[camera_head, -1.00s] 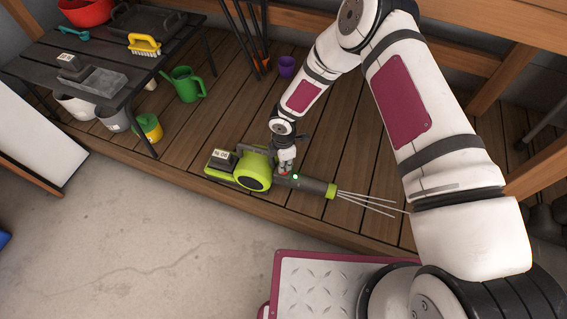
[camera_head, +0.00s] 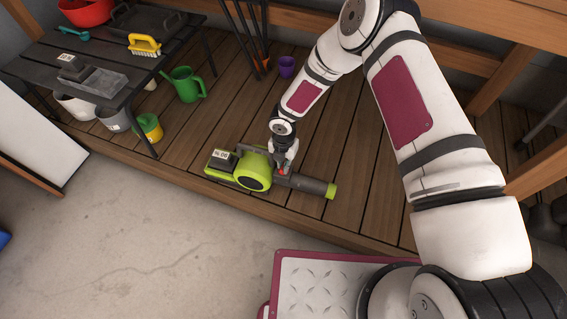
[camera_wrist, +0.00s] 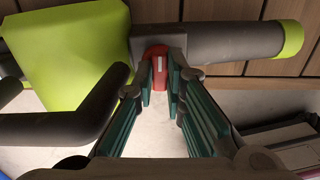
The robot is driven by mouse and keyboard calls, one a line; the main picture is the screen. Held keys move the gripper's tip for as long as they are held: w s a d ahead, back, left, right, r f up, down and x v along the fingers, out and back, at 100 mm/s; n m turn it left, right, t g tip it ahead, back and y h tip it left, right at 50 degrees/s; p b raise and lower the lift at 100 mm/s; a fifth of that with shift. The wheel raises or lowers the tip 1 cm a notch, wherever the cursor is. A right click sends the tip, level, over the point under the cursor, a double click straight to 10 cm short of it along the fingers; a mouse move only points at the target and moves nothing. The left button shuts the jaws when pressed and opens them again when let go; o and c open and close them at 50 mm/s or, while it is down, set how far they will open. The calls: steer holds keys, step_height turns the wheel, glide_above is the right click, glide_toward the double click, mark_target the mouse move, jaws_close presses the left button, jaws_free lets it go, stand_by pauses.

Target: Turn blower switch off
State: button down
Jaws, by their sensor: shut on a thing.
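The green and grey blower (camera_head: 252,170) lies on the wooden deck. Its dark tube (camera_head: 305,184) points right and ends in a green ring. No air streaks leave the tube and no green light shows on it. The red switch (camera_wrist: 157,53) with a small white mark sits on the tube near the green body; a bit of red shows in the head view (camera_head: 282,172). My gripper (camera_wrist: 159,75) is shut on the red switch, with one finger on each side of it. In the head view my gripper (camera_head: 282,168) hides part of the tube.
The blower's dark handle (camera_wrist: 75,118) is close to the left finger in the wrist view. A dark table (camera_head: 110,96) stands at the upper left. A green watering can (camera_head: 185,84) and a purple pot (camera_head: 287,66) stand behind. Deck right of the tube is clear.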

steer(key=shift+n, duration=0.5)
steer(key=c, duration=1.6)
jaws_free()
steer(key=shift+c, duration=0.2)
steer(key=shift+a, duration=0.1)
